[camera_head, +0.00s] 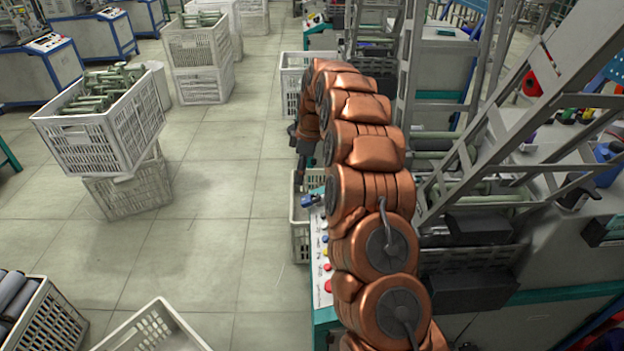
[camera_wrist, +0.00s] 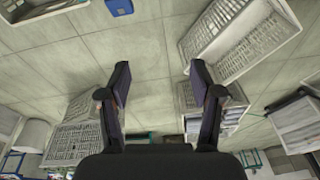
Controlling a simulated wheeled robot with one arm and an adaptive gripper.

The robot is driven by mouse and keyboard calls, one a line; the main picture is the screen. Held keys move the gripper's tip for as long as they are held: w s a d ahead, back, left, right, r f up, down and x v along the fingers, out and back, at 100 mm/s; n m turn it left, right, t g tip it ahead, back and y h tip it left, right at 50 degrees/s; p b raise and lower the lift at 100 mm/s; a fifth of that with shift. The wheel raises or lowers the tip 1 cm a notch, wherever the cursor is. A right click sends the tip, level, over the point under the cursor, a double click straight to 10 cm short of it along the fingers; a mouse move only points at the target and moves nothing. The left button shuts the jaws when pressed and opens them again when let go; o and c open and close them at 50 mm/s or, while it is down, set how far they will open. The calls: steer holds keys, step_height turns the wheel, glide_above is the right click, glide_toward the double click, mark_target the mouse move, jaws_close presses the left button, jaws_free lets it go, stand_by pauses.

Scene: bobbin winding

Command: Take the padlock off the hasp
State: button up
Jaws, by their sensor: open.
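My gripper (camera_wrist: 161,84) is open and empty in the wrist view, its two dark fingers wide apart with floor behind them. In the head view its dark end (camera_head: 300,145) hangs at the far left end of my copper-coloured arm, partly hidden by it. A small blue object (camera_head: 312,200), possibly the padlock, sits by the edge of the machine's control panel, below the gripper in the picture. I cannot make out a shackle or a hasp. A blue block (camera_wrist: 118,5) at the top of the wrist view is cut by the frame; I cannot tell what it is.
The control panel (camera_head: 321,252) has coloured buttons and lies beside my arm. Metal machine frames (camera_head: 480,130) crowd the right. A stacked crate of bobbins (camera_head: 105,130) stands left, and an empty crate (camera_head: 155,330) in front. The tiled floor (camera_head: 210,220) between is clear.

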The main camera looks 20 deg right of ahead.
steer(key=n, duration=0.1)
glide_toward(308, 198)
steer(key=shift+a+f+h+b, duration=0.15)
steer(key=shift+a+f+b, duration=0.05)
steer(key=shift+f, duration=0.45)
steer(key=shift+a+f+h+b, duration=0.15)
steer(key=shift+a+f, duration=0.05)
steer(key=shift+f, duration=0.4)
steer(key=shift+w+a+f+b, duration=0.15)
steer(key=shift+f+b, duration=0.2)
steer(key=shift+f, duration=0.7)
steer(key=shift+a+f+b, duration=0.2)
steer(key=shift+f+b, duration=0.15)
steer(key=shift+f, duration=0.75)
steer(key=shift+w+a+f+b, duration=0.15)
steer(key=shift+f+b, duration=0.2)
steer(key=shift+f, duration=0.7)
steer(key=shift+s, duration=0.1)
steer(key=c, duration=1.2)
steer(key=shift+b, duration=0.35)
steer(key=shift+s+d+r+b, duration=0.25)
steer(key=shift+d+b, duration=0.05)
steer(key=shift+d, duration=0.2)
steer(key=shift+r, duration=0.2)
jaws_close()
